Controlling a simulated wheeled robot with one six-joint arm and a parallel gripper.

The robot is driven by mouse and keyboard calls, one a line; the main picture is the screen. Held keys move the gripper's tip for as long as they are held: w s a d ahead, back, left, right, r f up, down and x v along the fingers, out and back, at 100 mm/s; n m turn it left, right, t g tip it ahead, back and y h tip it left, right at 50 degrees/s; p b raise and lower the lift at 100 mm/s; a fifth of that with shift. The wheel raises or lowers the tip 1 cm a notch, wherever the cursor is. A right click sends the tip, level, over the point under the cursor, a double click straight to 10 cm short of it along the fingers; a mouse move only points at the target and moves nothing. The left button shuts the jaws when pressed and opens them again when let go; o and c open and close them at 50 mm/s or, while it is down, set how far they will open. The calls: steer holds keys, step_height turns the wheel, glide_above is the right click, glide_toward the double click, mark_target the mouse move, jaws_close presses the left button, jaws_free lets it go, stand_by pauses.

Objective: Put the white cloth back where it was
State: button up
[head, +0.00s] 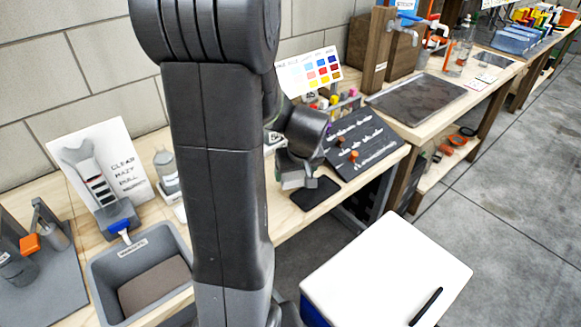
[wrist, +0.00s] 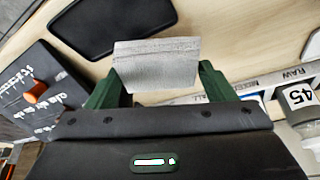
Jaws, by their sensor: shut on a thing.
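My gripper (wrist: 160,82) is shut on the white cloth (wrist: 156,64), which shows as a flat, light grey-white folded piece between the two green fingers in the wrist view. In the head view, my gripper (head: 307,184) is low over the wooden bench, just left of a black pad (head: 316,194). The cloth is hard to make out there, as the wrist partly covers it. In the wrist view the black pad (wrist: 98,24) lies beyond the cloth to the upper left, with bare wood beside it. I cannot tell whether the cloth touches the bench.
A dark board with orange knobs (head: 360,147) lies right of the pad. A white rail marked RAW (wrist: 270,82) and a container labelled 45 (wrist: 298,97) stand at right in the wrist view. A grey bin (head: 105,285) is at left. A white-topped cart (head: 385,270) stands in front.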

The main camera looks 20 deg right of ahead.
steer(key=w, duration=0.3)
steer(key=shift+w+d, duration=0.1)
steer(key=shift+w, duration=0.25)
steer(key=x, duration=0.3)
steer(key=shift+s, duration=0.1)
steer(key=shift+f, duration=0.35)
steer(key=shift+f, duration=0.2)
steer(key=o, duration=1)
steer(key=shift+c, duration=0.2)
steer(key=shift+r, duration=0.15)
